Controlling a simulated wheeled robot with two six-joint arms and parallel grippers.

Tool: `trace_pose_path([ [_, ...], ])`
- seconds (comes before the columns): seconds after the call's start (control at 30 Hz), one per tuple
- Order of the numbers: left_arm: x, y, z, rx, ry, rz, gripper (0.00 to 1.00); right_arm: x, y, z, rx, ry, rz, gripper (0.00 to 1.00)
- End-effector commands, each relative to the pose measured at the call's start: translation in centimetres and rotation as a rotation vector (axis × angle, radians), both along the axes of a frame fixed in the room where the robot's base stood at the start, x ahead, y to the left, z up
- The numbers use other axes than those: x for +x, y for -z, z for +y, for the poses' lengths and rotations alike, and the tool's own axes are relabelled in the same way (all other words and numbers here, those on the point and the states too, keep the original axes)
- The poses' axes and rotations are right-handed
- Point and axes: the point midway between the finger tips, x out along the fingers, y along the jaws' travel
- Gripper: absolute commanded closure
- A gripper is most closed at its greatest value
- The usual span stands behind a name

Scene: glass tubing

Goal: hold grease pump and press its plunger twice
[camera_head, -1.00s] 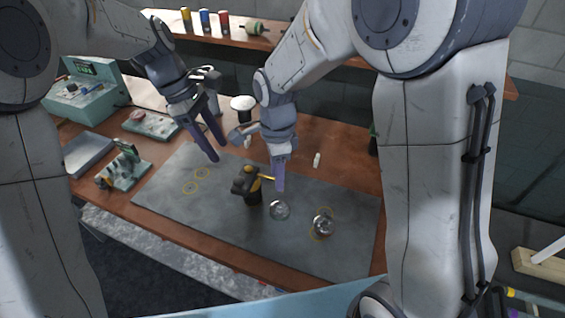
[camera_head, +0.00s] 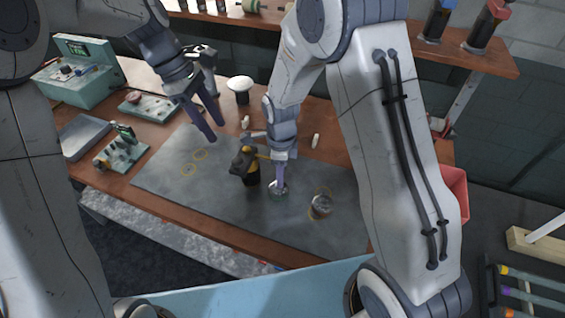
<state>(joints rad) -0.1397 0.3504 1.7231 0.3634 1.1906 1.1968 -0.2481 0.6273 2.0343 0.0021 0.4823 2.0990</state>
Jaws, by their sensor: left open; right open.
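The grease pump (camera_head: 252,177), a dark body with a yellow band and a black head, stands upright on the grey mat (camera_head: 215,188). A short yellow piece sticks out from its head to the right.
A glass vessel (camera_head: 278,190) stands beside the pump, and another round vessel (camera_head: 321,206) is further right. A white-topped object (camera_head: 240,84) and small white bottles stand behind. Green equipment (camera_head: 75,75) and trays fill the table's left. The mat's left part is clear.

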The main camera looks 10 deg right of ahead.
Motion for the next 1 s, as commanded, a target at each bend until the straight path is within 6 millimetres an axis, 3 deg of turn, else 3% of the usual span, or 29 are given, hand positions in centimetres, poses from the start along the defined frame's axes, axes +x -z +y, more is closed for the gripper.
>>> trace_pose_path([
  [0.37, 0.0, -0.01, 0.02, 0.0, 0.0, 0.0, 0.5, -0.01, 0.82, 0.02, 0.0, -0.001, -0.001, 0.54],
  [0.4, 0.0, -0.01, 0.02, 0.0, 0.0, 0.0, 0.5, -0.01, 0.82, 0.02, 0.0, -0.001, -0.001, 0.58],
  [0.5, 0.0, -0.01, 0.02, 0.0, 0.0, 0.0, 0.5, -0.01, 0.81, 0.02, 0.0, -0.001, -0.001, 0.96],
  [0.53, 0.0, -0.01, 0.02, 0.0, 0.0, 0.0, 0.5, -0.01, 0.81, 0.02, 0.0, -0.001, -0.001, 1.0],
  [1.0, 0.0, 0.0, 0.0, 0.0, 0.0, 0.0, 0.5, -0.02, 0.79, 0.01, 0.0, -0.001, 0.0, 1.0],
])
